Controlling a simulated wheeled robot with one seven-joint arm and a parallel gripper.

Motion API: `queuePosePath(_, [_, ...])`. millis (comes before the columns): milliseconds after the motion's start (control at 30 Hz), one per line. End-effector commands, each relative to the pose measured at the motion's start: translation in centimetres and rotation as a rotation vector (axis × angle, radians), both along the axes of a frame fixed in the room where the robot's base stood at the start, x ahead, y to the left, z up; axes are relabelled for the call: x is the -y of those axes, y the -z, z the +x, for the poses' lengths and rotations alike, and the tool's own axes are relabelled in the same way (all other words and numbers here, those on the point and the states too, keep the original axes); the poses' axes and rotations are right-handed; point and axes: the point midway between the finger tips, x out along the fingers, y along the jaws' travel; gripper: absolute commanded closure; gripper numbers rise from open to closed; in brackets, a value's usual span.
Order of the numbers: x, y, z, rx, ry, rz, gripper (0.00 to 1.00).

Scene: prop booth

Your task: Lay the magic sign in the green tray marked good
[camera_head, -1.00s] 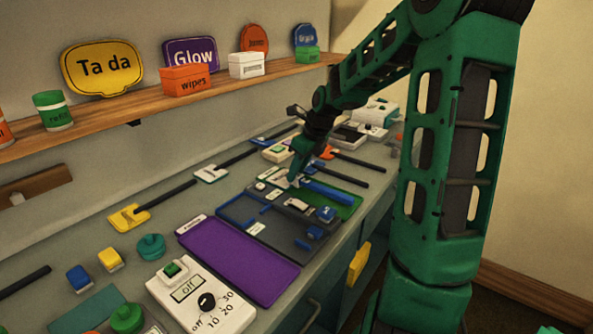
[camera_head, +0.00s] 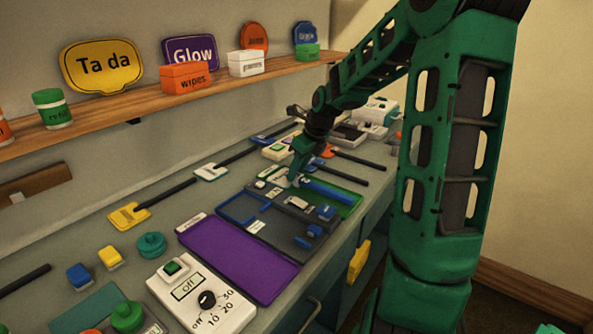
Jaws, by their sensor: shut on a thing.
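My gripper (camera_head: 294,181) points down over the far end of the bench trays and looks closed. It is at the left end of a long blue bar (camera_head: 328,192), which lies over the green tray (camera_head: 350,208). A small white plate with dark lettering (camera_head: 273,178), too small to read fully, shows just left of the fingers. I cannot tell for certain whether the plate and bar are one sign, or whether they touch the tray floor. The fingers hide part of the held thing and of the tray.
A dark tray (camera_head: 262,228) with blue pieces and a purple tray (camera_head: 240,258) lie nearer. A white dial box (camera_head: 200,297) stands in front. Black-handled signs lie along the wall side. A shelf (camera_head: 150,105) with signs and boxes runs above.

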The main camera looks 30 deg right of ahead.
Motion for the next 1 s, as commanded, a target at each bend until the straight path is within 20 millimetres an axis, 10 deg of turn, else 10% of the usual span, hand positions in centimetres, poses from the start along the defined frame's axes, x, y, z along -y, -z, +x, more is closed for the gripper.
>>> queuePosePath(267, [-0.01,-0.01,0.00,0.000,0.000,0.000,0.97])
queuePosePath(300, [-0.01,-0.01,0.00,0.000,0.000,0.000,0.66])
queuePosePath(367, [-0.01,-0.01,0.00,0.000,0.000,0.000,0.53])
queuePosePath(1000, [0.00,-0.41,0.00,0.000,-0.001,0.000,0.47])
